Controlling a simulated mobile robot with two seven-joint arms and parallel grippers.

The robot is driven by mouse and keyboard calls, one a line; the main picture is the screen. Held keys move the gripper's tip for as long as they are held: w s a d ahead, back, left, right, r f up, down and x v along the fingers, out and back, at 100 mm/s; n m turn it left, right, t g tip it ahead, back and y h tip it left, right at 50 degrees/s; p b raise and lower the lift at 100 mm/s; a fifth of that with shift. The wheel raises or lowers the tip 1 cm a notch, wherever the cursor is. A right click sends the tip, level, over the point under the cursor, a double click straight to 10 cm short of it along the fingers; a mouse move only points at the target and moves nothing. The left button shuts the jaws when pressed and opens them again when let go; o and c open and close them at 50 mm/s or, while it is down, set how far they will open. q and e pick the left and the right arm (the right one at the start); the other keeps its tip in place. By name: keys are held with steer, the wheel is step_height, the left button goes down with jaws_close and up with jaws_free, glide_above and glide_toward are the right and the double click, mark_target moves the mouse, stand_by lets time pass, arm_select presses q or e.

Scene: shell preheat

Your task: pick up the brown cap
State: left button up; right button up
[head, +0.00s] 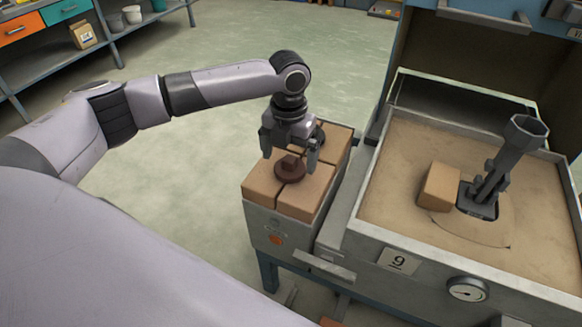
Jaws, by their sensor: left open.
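The brown cap (289,168) is a round disc with a raised knob. It sits on top of tan blocks (305,199) in a grey metal bin (289,231). My left gripper (290,154) is open and points down above the cap, its two fingers on either side of the knob. I cannot tell whether the fingers touch it. A dark round thing (319,135) lies behind the gripper on the blocks, partly hidden. My right gripper does not show.
Right of the bin is a sand-filled box (393,200) with a tan block (439,187) and a dark metal funnel-topped fixture (501,160). Shelving (60,62) stands far left. Open floor lies between.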

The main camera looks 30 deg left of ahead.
mark_target(289, 161)
arm_select(q)
steer(key=shift+f, duration=1.55)
steer(key=c, duration=1)
steer(key=shift+c, duration=0.2)
